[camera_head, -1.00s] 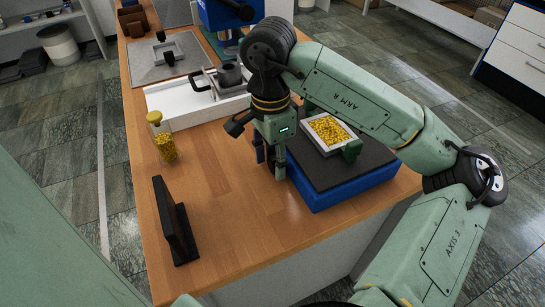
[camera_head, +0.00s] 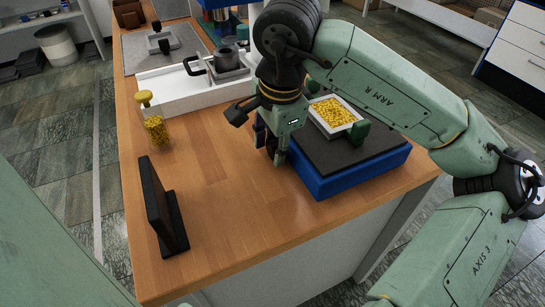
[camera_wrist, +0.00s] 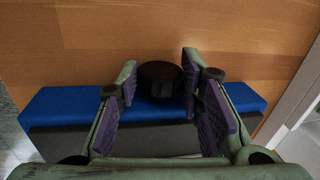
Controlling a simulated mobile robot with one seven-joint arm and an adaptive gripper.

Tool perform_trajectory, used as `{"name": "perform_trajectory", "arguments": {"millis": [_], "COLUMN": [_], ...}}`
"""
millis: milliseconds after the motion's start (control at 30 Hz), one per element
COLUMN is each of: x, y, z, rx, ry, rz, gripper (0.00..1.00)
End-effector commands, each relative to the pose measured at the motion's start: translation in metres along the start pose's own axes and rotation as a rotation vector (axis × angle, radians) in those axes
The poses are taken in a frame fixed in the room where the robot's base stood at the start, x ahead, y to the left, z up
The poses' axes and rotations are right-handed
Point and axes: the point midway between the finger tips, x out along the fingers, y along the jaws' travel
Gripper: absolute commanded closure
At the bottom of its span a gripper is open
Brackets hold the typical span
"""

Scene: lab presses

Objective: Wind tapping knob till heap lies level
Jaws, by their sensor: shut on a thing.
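The tapping machine has a blue base (camera_head: 360,174) and a dark top plate (camera_head: 372,153). A white-rimmed tray of yellow grains (camera_head: 333,111) sits on it, with green blocks at its sides. The grains look spread through the tray; I cannot tell whether they are fully level. My gripper (camera_head: 277,152) is at the machine's left end, pointing down. In the wrist view, my gripper's fingers (camera_wrist: 160,90) are shut on a dark round knob (camera_wrist: 160,72) at the edge of the blue base (camera_wrist: 68,103). The knob is hidden in the head view.
A jar of yellow grains (camera_head: 156,128) and a black upright plate (camera_head: 160,210) stand on the wooden bench (camera_head: 220,190) to the left. A white fixture (camera_head: 165,92) with a dark-handled pot (camera_head: 226,60) is behind. The bench front is clear.

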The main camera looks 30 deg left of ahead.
Motion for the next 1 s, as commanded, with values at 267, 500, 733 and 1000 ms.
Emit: {"name": "perform_trajectory", "arguments": {"millis": [267,500,733,1000], "x": [0.0032,-0.0017,-0.0018,-0.0008], "y": [0.0015,0.0008,0.0007,0.0017], "z": [-0.0009,-0.0002,-0.0003,0.0000], "rx": [0.005,0.003,0.002,0.001], "ry": [0.015,0.015,0.015,0.015], "rz": [-0.151,-0.173,-0.172,-0.168], "gripper": [0.94,0.94,0.63,0.47]}}
